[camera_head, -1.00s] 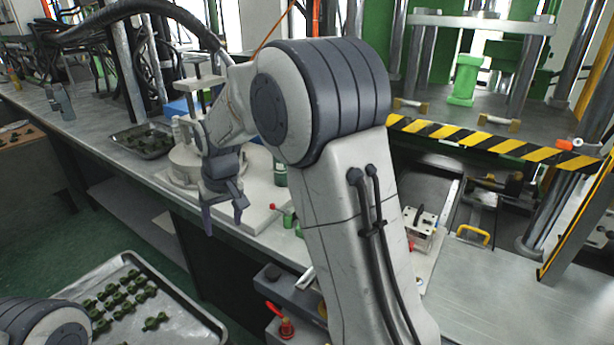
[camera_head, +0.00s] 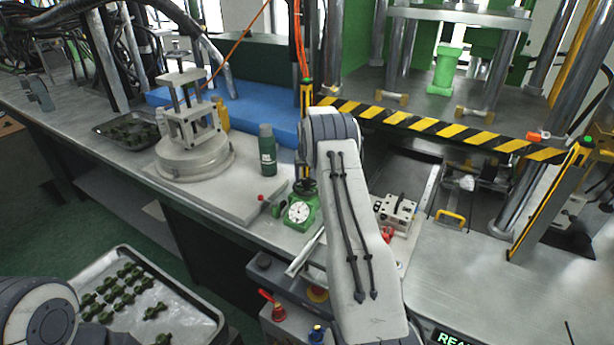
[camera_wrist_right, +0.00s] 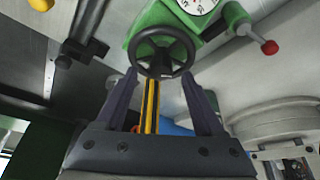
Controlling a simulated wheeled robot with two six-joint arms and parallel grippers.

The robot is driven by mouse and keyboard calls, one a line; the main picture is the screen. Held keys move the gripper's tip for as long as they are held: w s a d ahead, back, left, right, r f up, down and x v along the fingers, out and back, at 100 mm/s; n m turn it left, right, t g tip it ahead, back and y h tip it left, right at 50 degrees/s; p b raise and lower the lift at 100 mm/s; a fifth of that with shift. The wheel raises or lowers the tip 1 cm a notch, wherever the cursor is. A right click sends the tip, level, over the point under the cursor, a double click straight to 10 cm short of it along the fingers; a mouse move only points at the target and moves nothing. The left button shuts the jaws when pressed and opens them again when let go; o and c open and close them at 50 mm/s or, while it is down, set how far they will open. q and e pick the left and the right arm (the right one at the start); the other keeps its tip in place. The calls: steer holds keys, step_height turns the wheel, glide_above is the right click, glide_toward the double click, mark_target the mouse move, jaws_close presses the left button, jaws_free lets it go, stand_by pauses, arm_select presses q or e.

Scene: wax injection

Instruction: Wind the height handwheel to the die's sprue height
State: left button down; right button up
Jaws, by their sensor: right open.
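The black height handwheel (camera_wrist_right: 161,52) is on a green unit with a white dial (camera_wrist_right: 198,5) in the right wrist view. In the head view the dark wheel (camera_head: 305,187) shows partly, just behind the green dial unit (camera_head: 300,210) and left of my right arm. My right gripper (camera_wrist_right: 158,76) is open and empty, its two fingers pointing at the wheel, with the rim ahead of and between the tips. I cannot tell whether they touch it. My right arm hides this gripper in the head view. A metal block (camera_head: 398,210), possibly the die, sits right of my arm.
A red-knobbed lever (camera_head: 263,198) sticks out beside the dial unit. A green bottle (camera_head: 267,150) and a round pedestal (camera_head: 195,160) stand on the bench. A striped bar (camera_head: 440,128) crosses the press front. A tray of green parts (camera_head: 130,290) lies lower left.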

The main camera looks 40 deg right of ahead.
mark_target(307, 184)
steer(key=shift+x, duration=1.35)
steer(key=shift+c, duration=0.3)
jaws_close()
